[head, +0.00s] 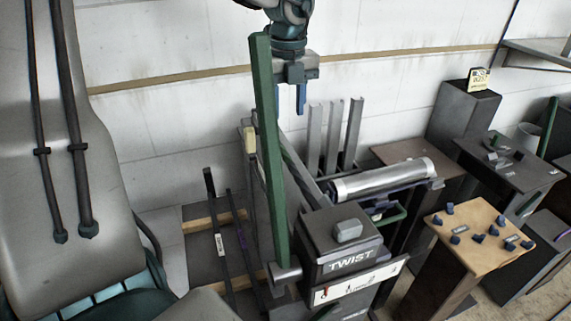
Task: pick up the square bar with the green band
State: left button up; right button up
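My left gripper (291,98) hangs from the top middle, its two blue fingers pointing down, apart, with nothing between them. The green post partly overlaps its left side in the picture. I cannot make out a green band on either bar. Several grey upright bars (333,135) stand behind the roller; no green band shows on them. My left gripper is above and apart from all these bars. My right gripper is not in view.
A tall green post (268,160) rises beside the dark box marked TWIST (340,245). A silver roller (384,179) lies behind the box. A wooden-topped stand with blue knobs (478,230) and dark pedestals (462,110) fill the right. A pale wall is behind.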

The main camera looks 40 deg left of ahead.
pick_arm(q)
send_over(284, 152)
jog(key=f, duration=0.4)
jog(key=shift+w+d+f, duration=0.25)
jog(key=shift+f, duration=0.35)
jog(key=shift+s+a+f+p, duration=0.1)
jog(key=shift+f+p, duration=0.25)
jog(key=shift+p, duration=0.25)
jog(key=f, duration=0.1)
jog(key=f+p, duration=0.1)
jog(key=f, duration=0.1)
jog(key=shift+s+a+f, duration=0.2)
jog(key=shift+w+f, duration=0.1)
jog(key=shift+f, duration=0.4)
jog(key=shift+r, duration=0.1)
grip_shut()
